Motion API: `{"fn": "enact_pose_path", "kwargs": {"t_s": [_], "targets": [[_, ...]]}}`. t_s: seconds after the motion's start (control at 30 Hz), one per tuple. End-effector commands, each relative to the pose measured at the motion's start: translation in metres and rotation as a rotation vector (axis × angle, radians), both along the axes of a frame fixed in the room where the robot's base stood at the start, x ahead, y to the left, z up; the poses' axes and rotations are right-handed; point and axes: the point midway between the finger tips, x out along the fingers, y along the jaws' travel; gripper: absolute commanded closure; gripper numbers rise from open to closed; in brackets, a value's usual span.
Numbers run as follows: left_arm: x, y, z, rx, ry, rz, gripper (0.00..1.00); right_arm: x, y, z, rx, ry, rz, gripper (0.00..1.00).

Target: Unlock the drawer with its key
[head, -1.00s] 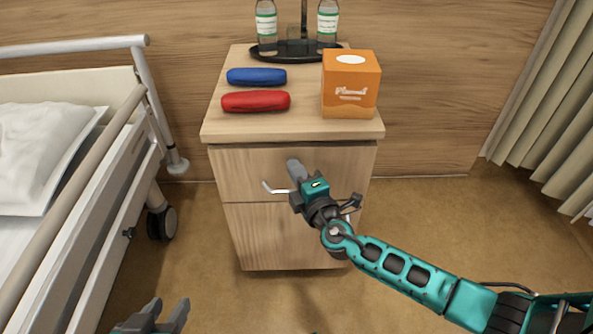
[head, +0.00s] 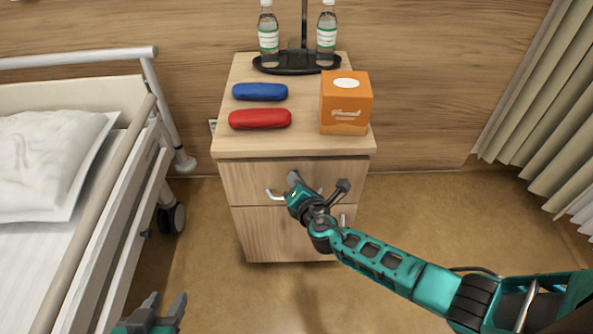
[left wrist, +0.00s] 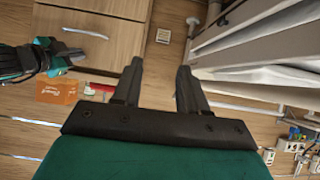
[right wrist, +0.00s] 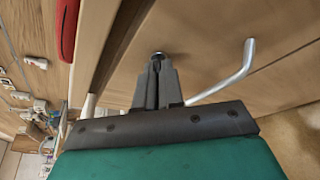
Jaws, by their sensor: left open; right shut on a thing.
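The bedside cabinet's upper drawer (head: 245,182) is closed, with a pale bar handle (head: 272,194) partly behind my right gripper. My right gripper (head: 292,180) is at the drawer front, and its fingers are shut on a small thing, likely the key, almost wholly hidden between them. In the right wrist view, the fingertips (right wrist: 157,62) meet a small round metal piece (right wrist: 158,54) at the drawer face, beside the handle (right wrist: 240,70). I cannot tell whether this is the lock or the key's end. My left gripper (head: 164,305) is open and empty, low and away from the cabinet.
On the cabinet top (head: 300,145) are a blue case (head: 260,92), a red case (head: 260,119), an orange tissue box (head: 346,103) and a black tray (head: 297,69) with two bottles. A bed (head: 120,215) stands left. The floor right of the cabinet is clear.

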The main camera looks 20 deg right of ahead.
Motion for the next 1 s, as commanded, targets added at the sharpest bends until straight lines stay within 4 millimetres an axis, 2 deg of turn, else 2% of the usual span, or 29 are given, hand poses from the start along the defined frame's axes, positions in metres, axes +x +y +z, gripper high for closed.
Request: {"fn": "enact_pose_path", "kwargs": {"t_s": [0.03, 0.1, 0.33, 0.7, 1.0], "targets": [[0.000, 0.000, 0.015, -0.001, -0.003, -0.001, 0.57, 0.001, 0.000, 0.007, -0.042, 0.013, -0.002, 1.00], [0.001, -0.001, 0.024, -0.003, -0.006, -0.002, 0.57, 0.001, 0.001, 0.007, -0.107, 0.030, -0.002, 1.00], [0.002, 0.000, 0.046, 0.000, -0.021, 0.001, 0.57, 0.001, 0.001, 0.007, -0.318, 0.091, -0.002, 1.00], [-0.003, 0.013, 0.044, 0.017, -0.007, 0.032, 0.57, 0.002, 0.003, 0.004, -0.613, 0.176, -0.002, 1.00], [-0.006, 0.014, 0.042, 0.023, -0.002, 0.033, 0.57, 0.002, 0.003, 0.003, -0.753, 0.214, -0.002, 1.00]]}}
